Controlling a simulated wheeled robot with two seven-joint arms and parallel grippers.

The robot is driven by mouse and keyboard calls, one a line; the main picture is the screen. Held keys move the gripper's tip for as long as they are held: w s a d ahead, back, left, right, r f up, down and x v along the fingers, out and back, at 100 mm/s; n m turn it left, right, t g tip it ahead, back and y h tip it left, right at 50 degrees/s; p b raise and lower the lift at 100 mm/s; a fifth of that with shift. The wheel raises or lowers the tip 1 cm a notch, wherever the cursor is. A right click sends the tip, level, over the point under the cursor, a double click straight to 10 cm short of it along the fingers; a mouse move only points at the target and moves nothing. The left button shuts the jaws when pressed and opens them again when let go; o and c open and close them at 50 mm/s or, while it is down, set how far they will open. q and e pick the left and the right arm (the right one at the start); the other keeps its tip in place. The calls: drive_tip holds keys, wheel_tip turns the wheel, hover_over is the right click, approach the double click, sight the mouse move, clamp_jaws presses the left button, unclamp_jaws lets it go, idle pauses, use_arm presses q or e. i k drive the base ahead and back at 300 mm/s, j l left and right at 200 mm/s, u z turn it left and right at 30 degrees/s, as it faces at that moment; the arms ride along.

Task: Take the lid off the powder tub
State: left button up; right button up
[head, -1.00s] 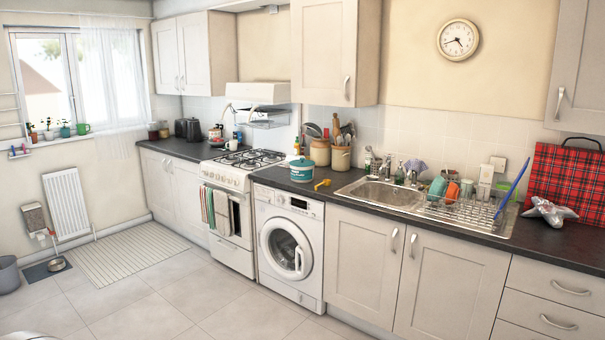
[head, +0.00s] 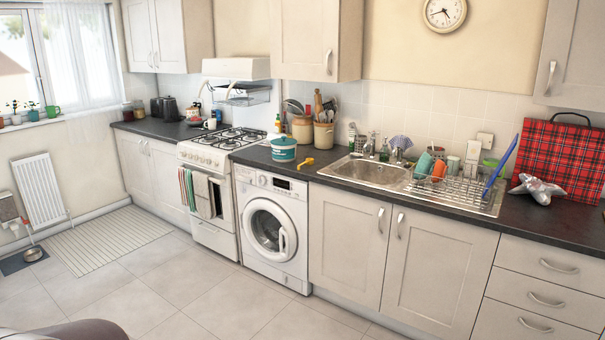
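The powder tub (head: 284,155) is a round teal tub with a pale label band. It stands on the dark counter above the washing machine. Its lid (head: 284,142) is on top, teal with a small knob. A yellow scoop (head: 306,162) lies on the counter just right of the tub. Neither of my grippers is in view.
The washing machine (head: 271,229) stands under the counter (head: 340,185), its door shut. The cooker (head: 208,195) is to its left, the sink (head: 365,172) and dish rack (head: 470,190) to the right. Utensil crocks (head: 323,134) stand behind the tub. The tiled floor (head: 190,285) in front is clear.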

sight(284, 141)
drive_tip(key=i+j+u, duration=0.1)
drive_tip(key=i+u, duration=0.35)
drive_tip(key=i, duration=2.65)
